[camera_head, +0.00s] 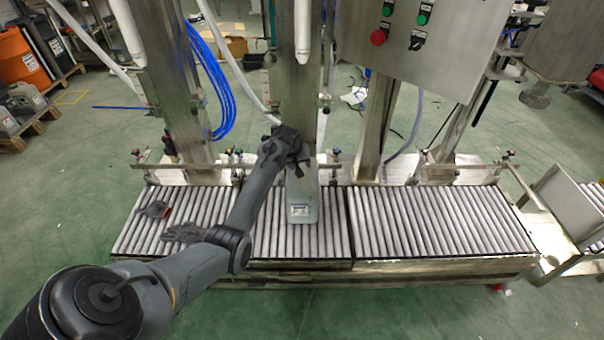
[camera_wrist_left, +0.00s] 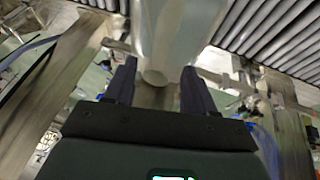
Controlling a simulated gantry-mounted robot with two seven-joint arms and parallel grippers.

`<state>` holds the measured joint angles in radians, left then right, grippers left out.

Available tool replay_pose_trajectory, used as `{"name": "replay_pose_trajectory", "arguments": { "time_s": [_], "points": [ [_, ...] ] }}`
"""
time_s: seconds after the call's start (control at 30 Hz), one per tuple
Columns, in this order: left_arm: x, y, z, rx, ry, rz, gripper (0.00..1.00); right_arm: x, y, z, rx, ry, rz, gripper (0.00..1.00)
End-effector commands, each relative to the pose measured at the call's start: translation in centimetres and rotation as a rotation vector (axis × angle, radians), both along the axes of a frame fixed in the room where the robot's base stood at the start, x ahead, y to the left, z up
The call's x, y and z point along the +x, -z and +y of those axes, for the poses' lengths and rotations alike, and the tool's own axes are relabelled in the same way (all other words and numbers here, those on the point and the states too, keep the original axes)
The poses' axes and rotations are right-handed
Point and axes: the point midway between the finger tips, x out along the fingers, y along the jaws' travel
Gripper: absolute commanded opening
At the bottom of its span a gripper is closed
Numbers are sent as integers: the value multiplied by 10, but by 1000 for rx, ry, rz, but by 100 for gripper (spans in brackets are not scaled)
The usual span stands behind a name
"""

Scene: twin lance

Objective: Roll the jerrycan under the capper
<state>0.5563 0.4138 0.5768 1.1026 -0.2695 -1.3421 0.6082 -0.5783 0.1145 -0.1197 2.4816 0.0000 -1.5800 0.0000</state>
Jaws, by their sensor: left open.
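The jerrycan (camera_head: 302,204) is a pale grey-green container with a small label on its near end. It stands on the roller conveyor (camera_head: 400,225), left of the seam between the two roller sections. My left gripper (camera_head: 299,168) is at its far upper end, with the arm reaching in from the lower left. In the left wrist view the open fingers (camera_wrist_left: 158,88) point at the pale jerrycan (camera_wrist_left: 175,30), one on each side of its near end. I cannot tell if they touch it. My right gripper is not in view. I cannot tell which fitting is the capper.
A dark glove (camera_head: 185,232) and a small grey-and-orange item (camera_head: 155,209) lie on the left rollers. Steel posts (camera_head: 375,125) and a rail stand behind the conveyor. A control box (camera_head: 420,40) hangs above. The right rollers are clear.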

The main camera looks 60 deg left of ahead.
Motion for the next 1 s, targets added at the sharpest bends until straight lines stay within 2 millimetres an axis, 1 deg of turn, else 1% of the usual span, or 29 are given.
{"name": "replay_pose_trajectory", "arguments": {
  "time_s": [0.03,0.1,0.33,0.57,0.87,0.97,1.0],
  "points": [
    [2,12,2,0,-1,1,55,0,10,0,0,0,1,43],
    [7,22,4,-1,-1,0,55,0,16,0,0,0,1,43],
    [17,47,10,-1,0,1,55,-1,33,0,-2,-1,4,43],
    [21,55,14,0,0,0,55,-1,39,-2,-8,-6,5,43],
    [22,56,14,0,0,0,55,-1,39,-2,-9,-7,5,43],
    [22,56,14,0,0,0,41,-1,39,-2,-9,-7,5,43],
    [22,56,14,0,0,0,35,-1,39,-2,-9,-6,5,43]
  ]
}}
